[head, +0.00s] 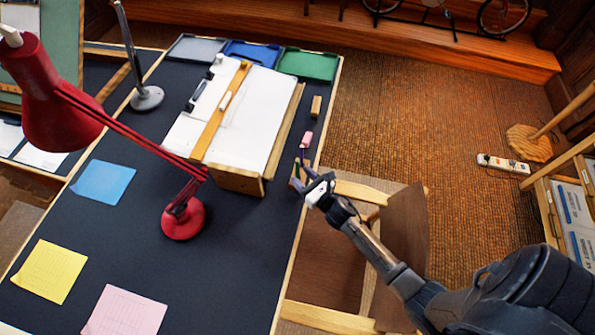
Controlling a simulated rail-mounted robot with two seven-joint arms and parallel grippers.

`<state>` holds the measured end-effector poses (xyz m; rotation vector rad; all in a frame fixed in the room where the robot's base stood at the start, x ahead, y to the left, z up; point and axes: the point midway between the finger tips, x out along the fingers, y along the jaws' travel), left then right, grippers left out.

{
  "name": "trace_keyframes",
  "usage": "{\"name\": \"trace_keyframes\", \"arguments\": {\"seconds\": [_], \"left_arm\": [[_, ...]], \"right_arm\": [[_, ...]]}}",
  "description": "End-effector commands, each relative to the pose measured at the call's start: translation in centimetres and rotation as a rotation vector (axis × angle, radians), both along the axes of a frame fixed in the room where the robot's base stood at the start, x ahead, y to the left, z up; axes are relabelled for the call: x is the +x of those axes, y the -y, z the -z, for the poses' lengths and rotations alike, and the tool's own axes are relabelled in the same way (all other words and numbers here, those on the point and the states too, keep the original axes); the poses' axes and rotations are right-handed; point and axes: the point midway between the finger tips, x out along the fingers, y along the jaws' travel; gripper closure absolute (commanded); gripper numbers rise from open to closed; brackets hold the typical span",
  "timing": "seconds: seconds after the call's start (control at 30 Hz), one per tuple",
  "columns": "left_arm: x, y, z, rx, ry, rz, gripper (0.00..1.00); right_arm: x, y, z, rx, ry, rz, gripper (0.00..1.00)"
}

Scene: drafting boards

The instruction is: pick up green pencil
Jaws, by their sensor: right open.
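A thin green pencil (297,169) shows at the right edge of the dark desk, just past the near corner of the drawing board. It is small in the head view, and its lower end is partly hidden by my right gripper. My right gripper (304,179) reaches in from the lower right, over the desk edge. Its open fingers are close to the pencil; I cannot tell whether they touch it. A thin dark purple pencil-like stick (303,155) stands close beside the green one. My left gripper is out of view.
A pink eraser (307,139) and a small wooden block (316,106) lie along the desk's right edge. The tilted drawing board (236,178) and red lamp (183,218) stand to the left. Grey, blue and green trays (308,64) line the back. A wooden chair (405,235) is below my arm.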

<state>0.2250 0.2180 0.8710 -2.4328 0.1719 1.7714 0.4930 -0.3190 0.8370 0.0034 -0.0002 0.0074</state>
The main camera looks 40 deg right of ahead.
Motion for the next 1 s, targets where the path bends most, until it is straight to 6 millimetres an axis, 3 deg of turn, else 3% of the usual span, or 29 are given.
{"name": "trace_keyframes", "arguments": {"seconds": [0.4,0.7,1.0], "left_arm": [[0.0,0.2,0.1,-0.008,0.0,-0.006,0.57],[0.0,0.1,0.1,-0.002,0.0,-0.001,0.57],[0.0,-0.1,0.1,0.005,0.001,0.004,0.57]], "right_arm": [[4.7,0.4,0.1,0.0,0.001,0.0,0.54],[5.0,0.4,0.1,-0.001,-0.001,0.0,0.54],[5.0,0.4,0.1,-0.001,0.0,0.0,0.81]]}}
